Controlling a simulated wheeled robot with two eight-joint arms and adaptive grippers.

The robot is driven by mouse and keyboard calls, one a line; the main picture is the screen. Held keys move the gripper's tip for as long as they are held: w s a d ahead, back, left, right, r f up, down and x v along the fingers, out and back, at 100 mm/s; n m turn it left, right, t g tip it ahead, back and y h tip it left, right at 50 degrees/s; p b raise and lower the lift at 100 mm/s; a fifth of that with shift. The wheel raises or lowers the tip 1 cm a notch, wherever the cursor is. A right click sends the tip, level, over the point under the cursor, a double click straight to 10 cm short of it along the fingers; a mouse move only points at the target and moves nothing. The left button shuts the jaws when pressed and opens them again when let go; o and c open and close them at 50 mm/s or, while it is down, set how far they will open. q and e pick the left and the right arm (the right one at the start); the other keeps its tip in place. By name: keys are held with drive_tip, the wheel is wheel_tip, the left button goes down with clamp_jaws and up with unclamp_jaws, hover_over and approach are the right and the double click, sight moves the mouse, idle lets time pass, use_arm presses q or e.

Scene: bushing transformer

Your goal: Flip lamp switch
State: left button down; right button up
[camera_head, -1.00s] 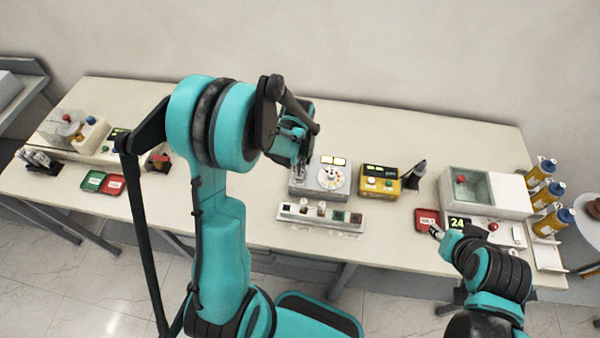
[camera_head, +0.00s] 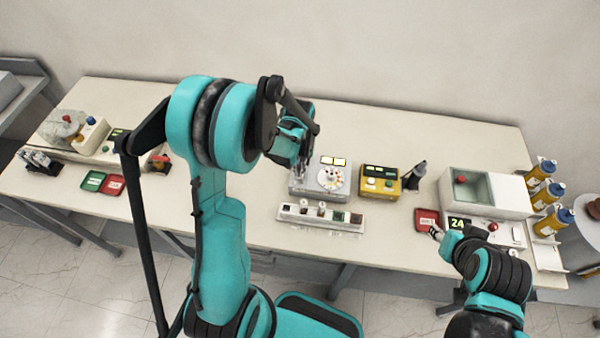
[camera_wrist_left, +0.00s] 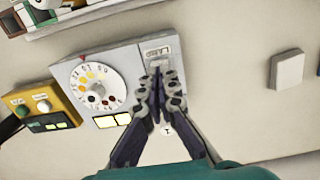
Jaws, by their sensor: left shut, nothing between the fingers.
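A grey box (camera_head: 322,178) with a round white dial (camera_head: 333,177) stands on the table in the head view. In the left wrist view the grey box (camera_wrist_left: 125,58) shows a label reading LAMP (camera_wrist_left: 158,50) at its right end. My left gripper (camera_wrist_left: 160,76) is shut and empty, its fingertips over the box just below that label. The fingertips cover the lamp switch area, and I cannot tell whether they touch it. In the head view my left gripper (camera_head: 299,163) is at the box's left end. My right gripper (camera_head: 438,233) is by a red tray, too small to read.
A yellow box (camera_head: 380,179) with buttons stands right of the grey box. A white strip (camera_head: 320,217) with several small parts lies in front. The red tray (camera_head: 426,219) and a white machine (camera_head: 500,193) are at the right. The table between left tray and strip is clear.

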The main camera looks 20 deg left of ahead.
use_arm(q)
drive_tip(key=shift+f+b, duration=0.95)
drive_tip(key=shift+f, duration=0.1)
idle(0.4)
drive_tip(key=shift+r, duration=0.2)
drive_tip(key=shift+r+p, duration=2.3)
drive_tip(key=shift+r, duration=1.1)
